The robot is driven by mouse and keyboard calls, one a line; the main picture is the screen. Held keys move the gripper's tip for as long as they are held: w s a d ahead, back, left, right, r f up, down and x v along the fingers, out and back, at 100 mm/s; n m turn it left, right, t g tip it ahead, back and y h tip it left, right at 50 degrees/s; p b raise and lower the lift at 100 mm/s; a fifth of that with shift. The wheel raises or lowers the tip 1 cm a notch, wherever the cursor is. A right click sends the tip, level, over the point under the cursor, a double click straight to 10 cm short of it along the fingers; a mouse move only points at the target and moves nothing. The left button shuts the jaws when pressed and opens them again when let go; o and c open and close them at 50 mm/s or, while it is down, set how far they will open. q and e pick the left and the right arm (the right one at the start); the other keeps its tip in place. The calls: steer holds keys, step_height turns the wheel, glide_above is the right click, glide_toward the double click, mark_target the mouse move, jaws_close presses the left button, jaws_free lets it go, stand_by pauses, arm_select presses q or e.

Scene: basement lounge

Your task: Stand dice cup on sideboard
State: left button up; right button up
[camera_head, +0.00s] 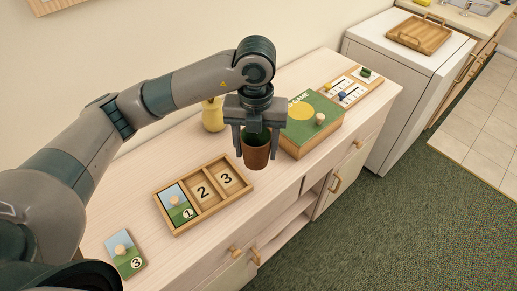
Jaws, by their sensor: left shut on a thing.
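The dice cup (256,157) is brown outside and dark green inside. It is upright, mouth up, in my left gripper (256,144), whose fingers are shut on it from both sides. The cup is over the sideboard (275,202), a pale wooden top, right of a numbered tray and left of a green box. I cannot tell whether its base touches the top. My right gripper is not in view.
The three-slot wooden tray (209,209) has a picture card in slot 1. A knobbed card (124,256) marked 3 lies near left. The green game box (304,133) is close right of the cup. A yellow vase (213,119) stands behind. The front strip is clear.

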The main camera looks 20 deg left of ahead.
mark_target(244, 136)
arm_select(q)
steer(key=m, duration=0.3)
steer(key=r+m, duration=0.1)
steer(key=m, duration=0.1)
steer(key=shift+a, duration=0.4)
steer(key=m, duration=0.5)
steer(key=shift+a+r, duration=0.35)
steer(key=m, duration=0.3)
steer(key=r+m, duration=0.1)
steer(key=m, duration=0.1)
steer(key=shift+w+a+m, duration=0.1)
steer(key=shift+a+m, duration=0.2)
steer(key=shift+a, duration=0.05)
steer(key=m, duration=0.3)
steer(key=shift+a+r+m, duration=0.2)
steer(key=shift+a+m, duration=0.1)
steer(key=shift+m, duration=0.1)
steer(key=m, duration=0.3)
steer(key=r+m, duration=0.1)
steer(key=m, duration=0.1)
steer(key=shift+a, duration=0.35)
steer(key=m, duration=0.4)
steer(key=a+r+m, duration=0.1)
steer(key=m, duration=0.4)
steer(key=r+m, duration=0.1)
steer(key=m, duration=0.4)
steer(key=shift+s+a, duration=0.25)
steer(key=shift+a, duration=0.15)
